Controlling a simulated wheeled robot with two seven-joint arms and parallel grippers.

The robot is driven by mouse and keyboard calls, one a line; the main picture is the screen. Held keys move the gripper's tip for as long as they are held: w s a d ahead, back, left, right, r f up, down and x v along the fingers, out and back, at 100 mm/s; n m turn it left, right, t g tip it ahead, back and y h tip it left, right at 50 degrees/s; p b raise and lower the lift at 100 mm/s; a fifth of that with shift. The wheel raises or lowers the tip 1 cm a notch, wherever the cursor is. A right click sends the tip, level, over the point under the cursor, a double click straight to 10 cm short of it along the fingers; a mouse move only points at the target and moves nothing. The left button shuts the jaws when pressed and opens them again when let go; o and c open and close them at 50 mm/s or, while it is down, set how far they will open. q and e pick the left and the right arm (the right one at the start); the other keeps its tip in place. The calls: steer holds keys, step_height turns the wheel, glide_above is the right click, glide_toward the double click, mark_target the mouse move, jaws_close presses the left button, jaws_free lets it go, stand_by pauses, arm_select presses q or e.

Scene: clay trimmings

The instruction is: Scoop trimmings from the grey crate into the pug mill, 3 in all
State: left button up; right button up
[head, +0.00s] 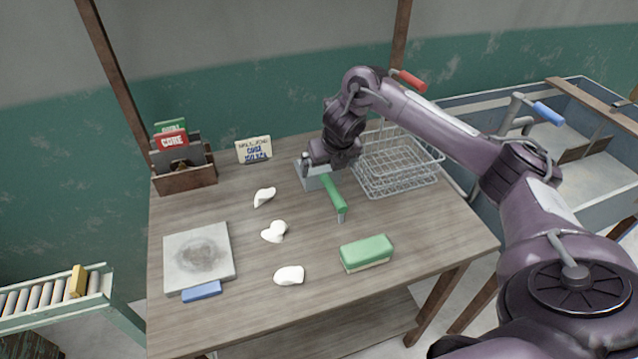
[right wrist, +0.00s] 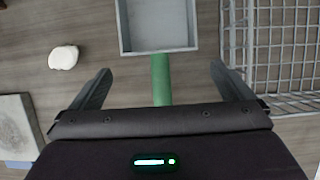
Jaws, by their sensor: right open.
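A shallow grey pan with a green handle, like a scoop, lies on the table; its pan (head: 309,183) and its handle (head: 333,194) show in the head view. In the right wrist view the pan (right wrist: 155,25) looks empty and its handle (right wrist: 161,78) runs between my fingers. My right gripper (right wrist: 160,70) is open around the handle's line; contact cannot be told. In the head view my right gripper (head: 326,168) hides part of the scoop. My left gripper is out of view. I cannot make out a grey crate of trimmings or a pug mill.
A wire basket (head: 395,180) stands close right of my gripper. White lumps (head: 274,232), a green block (head: 367,252) and a grey slab (head: 199,258) lie on the table (head: 320,285). A card holder (head: 186,178) is back left; a trough (head: 590,150) is beyond right.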

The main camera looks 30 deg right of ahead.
steer(key=shift+w+d+f, duration=0.1)
steer(key=shift+d+f, duration=0.1)
steer(key=shift+f, duration=0.2)
steer(key=x, duration=0.3)
steer(key=w+p+x, duration=0.1)
steer(key=x, duration=0.2)
steer(key=shift+a+r, duration=0.1)
steer(key=shift+w+f, duration=0.25)
steer(key=shift+f, duration=0.05)
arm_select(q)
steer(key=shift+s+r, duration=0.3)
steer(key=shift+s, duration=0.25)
arm_select(e)
steer(key=c, duration=0.8)
steer(key=shift+r, duration=0.2)
steer(key=shift+c, duration=0.2)
step_height(320, 180, up, 10)
arm_select(q)
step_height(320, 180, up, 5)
steer(key=p, duration=0.5)
arm_select(e)
step_height(320, 180, up, 10)
glide_above(323, 174)
steer(key=w, duration=0.1)
steer(key=shift+d+f, duration=0.15)
steer(key=shift+d, duration=0.05)
